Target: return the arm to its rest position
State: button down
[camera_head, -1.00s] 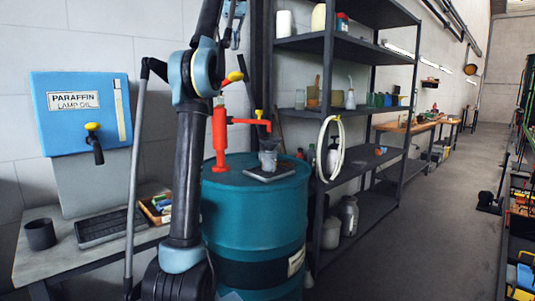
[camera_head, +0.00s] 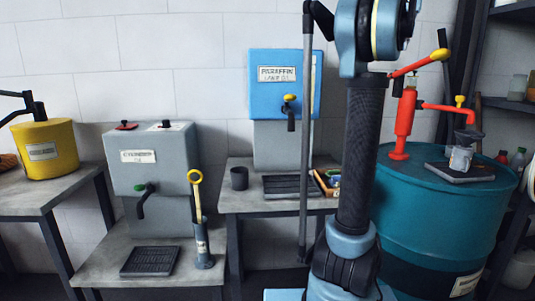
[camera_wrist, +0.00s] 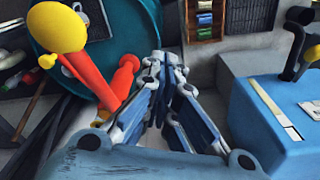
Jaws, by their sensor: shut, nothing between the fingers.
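My gripper (camera_wrist: 165,75) shows in the wrist view with its fingers together and nothing between them. It is in the air between the red hand pump (camera_wrist: 100,85) on the left and the blue paraffin lamp oil box (camera_wrist: 265,115) on the right. In the head view my arm (camera_head: 360,150) stands upright in front of the wall and runs out of the top of the picture. The gripper is not visible there.
A teal drum (camera_head: 430,220) with the red pump (camera_head: 404,125) and a grey jug (camera_head: 460,158) is close on the right. A grey tank (camera_head: 150,170) and a yellow can (camera_head: 45,150) stand on benches at left.

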jog(key=s+a+f+n, duration=0.1)
jog(key=s+a+f, duration=0.45)
jog(key=f, duration=0.75)
jog(key=s+a+f+n+t, duration=0.1)
jog(key=s+a+f, duration=0.1)
jog(key=a+f, duration=0.95)
jog(key=s+a+f+n, duration=0.1)
jog(key=s+a+f, duration=0.3)
jog(key=f, duration=1.1)
jog(key=s+a+f, duration=0.2)
jog(key=s+f, duration=0.2)
jog(key=f, duration=0.5)
jog(key=s+a+f, duration=0.2)
jog(key=s+f, duration=0.2)
jog(key=f, duration=0.4)
jog(key=shift+s+f+n+t, duration=0.3)
jog(key=shift+f+n+t, duration=0.1)
jog(key=shift+a, duration=0.1)
jog(key=shift+w+f, duration=0.2)
jog(key=shift+w, duration=0.3)
